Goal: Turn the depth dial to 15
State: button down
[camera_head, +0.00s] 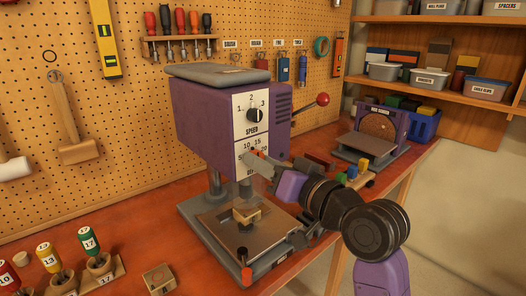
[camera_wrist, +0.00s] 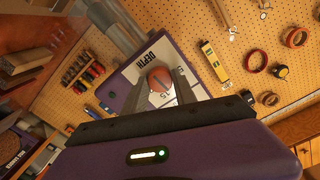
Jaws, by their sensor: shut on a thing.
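The purple drill press (camera_head: 220,115) stands on the workbench, its white front plate facing me. The depth dial (camera_wrist: 160,78) is a round reddish-brown knob beside the word DEPTH in the wrist view. My gripper (camera_wrist: 159,84) has one finger on each side of this knob and is shut on it. In the head view my gripper (camera_head: 258,163) reaches the lower scale from the right and hides most of the dial. Scale numbers 10, 15 and 20 show above it. I cannot tell which number the dial points at.
The black speed dial (camera_head: 255,115) sits just above on the same plate. A lever with a red ball (camera_head: 323,99) sticks out at the press's right. A small wooden block (camera_head: 246,213) lies on the press table. The disc sander (camera_head: 380,125) stands behind to the right.

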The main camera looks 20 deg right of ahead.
jog(key=shift+m+p, duration=2.6)
jog(key=shift+m, duration=0.1)
jog(key=c, duration=1)
grip_release()
